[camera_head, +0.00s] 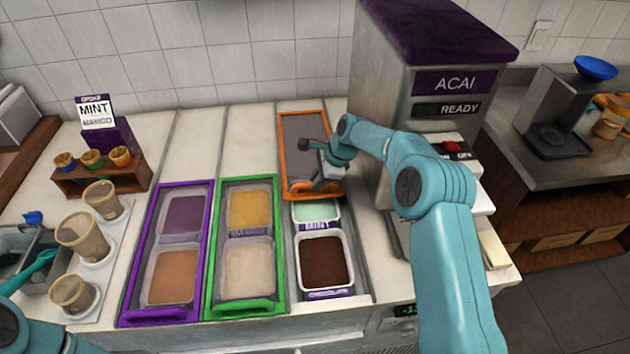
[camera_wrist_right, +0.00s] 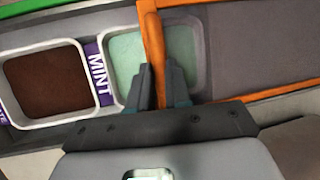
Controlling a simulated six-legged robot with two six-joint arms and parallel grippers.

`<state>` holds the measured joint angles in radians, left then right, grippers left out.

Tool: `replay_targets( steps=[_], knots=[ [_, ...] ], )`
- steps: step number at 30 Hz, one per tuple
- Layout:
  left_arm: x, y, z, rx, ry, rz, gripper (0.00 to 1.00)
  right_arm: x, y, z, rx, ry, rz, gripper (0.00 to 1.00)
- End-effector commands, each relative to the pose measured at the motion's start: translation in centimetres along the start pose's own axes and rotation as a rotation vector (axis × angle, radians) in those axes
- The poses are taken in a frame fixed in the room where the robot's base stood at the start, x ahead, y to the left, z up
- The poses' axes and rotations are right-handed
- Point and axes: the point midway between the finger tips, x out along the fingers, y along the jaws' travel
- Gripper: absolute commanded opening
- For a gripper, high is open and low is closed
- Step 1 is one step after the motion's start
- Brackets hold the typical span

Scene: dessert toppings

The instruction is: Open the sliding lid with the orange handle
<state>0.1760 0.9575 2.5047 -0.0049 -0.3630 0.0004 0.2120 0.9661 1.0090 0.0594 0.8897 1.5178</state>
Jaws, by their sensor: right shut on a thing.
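The sliding lid (camera_head: 304,135) has an orange frame and a grey panel. In the head view it lies at the back of the right-hand well, behind the mint tub (camera_head: 318,211) and the chocolate tub (camera_head: 324,262). My right gripper (camera_head: 318,184) is at the lid's front edge, where the orange handle (camera_head: 297,187) is. In the right wrist view the fingers (camera_wrist_right: 163,88) are on either side of an orange bar and shut on it. The mint tub is partly under the lid's edge. The chocolate tub is uncovered.
A purple-framed lid (camera_head: 155,250) and a green-framed lid (camera_head: 212,245) cover the tubs to the left. The acai machine (camera_head: 385,90) stands close at the right. Cups (camera_head: 82,237) stand in a holder at the left.

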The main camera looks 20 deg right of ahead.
Motion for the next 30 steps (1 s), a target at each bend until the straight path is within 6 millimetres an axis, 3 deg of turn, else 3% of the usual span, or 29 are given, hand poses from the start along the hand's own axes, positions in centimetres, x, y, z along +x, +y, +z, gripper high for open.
replay_targets(
  steps=[4, 5, 7, 16, 20, 30],
  knots=[
    [0.0, 0.0, 0.0, 0.000, 0.000, 0.000, 0.43, -0.3, -0.3, -0.1, 0.001, 0.000, -0.009, 0.00],
    [0.0, 0.0, 0.0, 0.000, 0.000, 0.000, 0.43, -0.3, -0.3, -0.1, 0.001, 0.000, -0.009, 0.21],
    [0.0, 0.0, 0.0, 0.000, 0.000, 0.000, 0.43, -0.3, -0.3, -0.1, 0.001, 0.000, -0.009, 0.43],
    [0.0, 0.0, 0.0, 0.000, 0.000, 0.000, 0.43, -0.1, -0.1, 0.2, 0.000, -0.001, -0.004, 0.43],
    [0.2, -0.1, 0.0, 0.000, 0.000, 0.000, 0.43, -1.1, -0.3, 0.8, -0.001, -0.001, -0.007, 0.43],
    [0.7, -0.3, 0.0, 0.000, 0.000, 0.000, 0.43, -8.9, -2.0, 3.9, -0.002, -0.001, -0.010, 0.43]
  ],
)
